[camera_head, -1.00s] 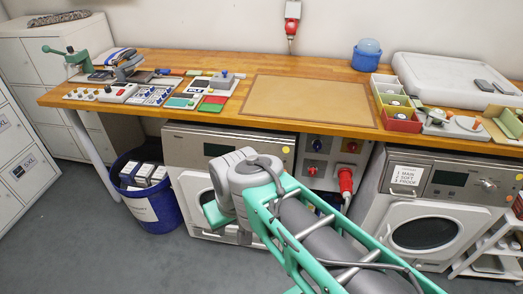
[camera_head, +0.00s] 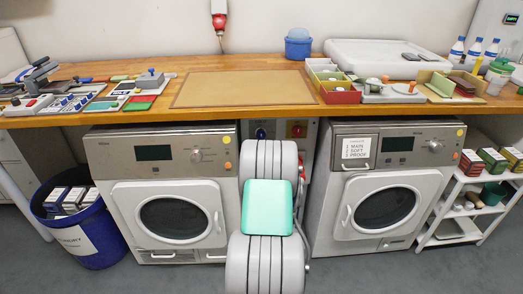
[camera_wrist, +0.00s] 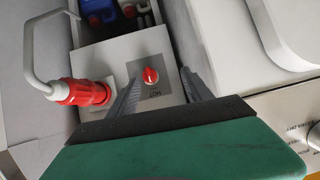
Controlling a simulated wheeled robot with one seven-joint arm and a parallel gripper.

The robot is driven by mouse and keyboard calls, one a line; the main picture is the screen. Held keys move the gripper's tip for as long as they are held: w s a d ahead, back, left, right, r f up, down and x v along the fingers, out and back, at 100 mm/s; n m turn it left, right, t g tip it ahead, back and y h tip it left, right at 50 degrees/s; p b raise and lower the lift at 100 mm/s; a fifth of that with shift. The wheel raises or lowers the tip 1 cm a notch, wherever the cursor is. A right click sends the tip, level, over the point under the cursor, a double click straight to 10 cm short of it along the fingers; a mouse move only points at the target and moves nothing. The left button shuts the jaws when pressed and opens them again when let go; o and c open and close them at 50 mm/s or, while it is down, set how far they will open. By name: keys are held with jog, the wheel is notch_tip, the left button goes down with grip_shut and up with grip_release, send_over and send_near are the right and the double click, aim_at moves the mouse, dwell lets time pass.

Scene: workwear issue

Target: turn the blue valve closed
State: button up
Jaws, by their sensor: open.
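The blue valve (camera_head: 260,133) is a small blue knob on the grey panel between the two washing machines, under the worktop. A red knob (camera_head: 297,130) sits to its right. In the wrist view my gripper (camera_wrist: 160,73) is open and empty, its two grey fingers apart. The red knob (camera_wrist: 150,75), with a label reading HOT upside down, shows between the fingers; I cannot tell how far beyond the tips it is. The blue valve is not seen in the wrist view. In the head view my arm covers the lower panel and hides my gripper.
A red plug (camera_wrist: 82,92) with a grey cable sticks out beside the red knob. Washing machines (camera_head: 165,200) and (camera_head: 385,190) flank the panel closely. The wooden worktop (camera_head: 180,66) overhangs it. A blue bin (camera_head: 95,245) stands at left, a white shelf (camera_head: 455,228) at right.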

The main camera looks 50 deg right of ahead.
aim_at(262, 137)
jog(key=w+d+r+t+h, duration=0.3)
jog(key=d+r+h, duration=0.35)
jog(key=r, duration=0.45)
jog(key=shift+y, duration=0.35)
jog(key=x, duration=0.5)
jog(key=b+x, duration=0.1)
jog(key=x, duration=0.1)
jog(key=shift+d+r, duration=0.4)
jog(key=shift+d, duration=0.05)
grip_shut()
